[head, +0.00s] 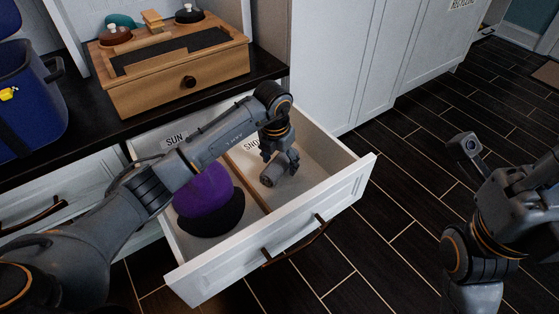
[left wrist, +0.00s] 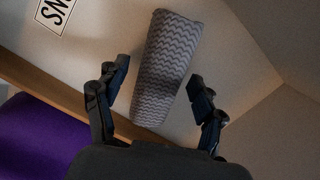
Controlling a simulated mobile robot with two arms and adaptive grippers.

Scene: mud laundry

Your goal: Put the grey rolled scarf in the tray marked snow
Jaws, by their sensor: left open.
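The grey rolled scarf (left wrist: 168,62), with a zigzag pattern, lies on the floor of the snow compartment of the pulled-out drawer (head: 325,148). In the head view the scarf (head: 272,177) is partly hidden by my gripper. The SNOW label (head: 252,146) is partly covered by my arm; it also shows cut off in the left wrist view (left wrist: 56,10). My left gripper (left wrist: 158,85) is open above the scarf, with its fingers on either side of the near end and not closed on it. My right gripper (head: 500,160) is outside the drawer, over the floor.
A wooden divider (head: 247,183) separates the snow side from the compartment marked SUN (head: 174,140), which holds a purple and black cap (head: 205,200). A wooden box (head: 180,80) stands on the black counter above. A blue bag (head: 30,100) is at left. The floor at right is clear.

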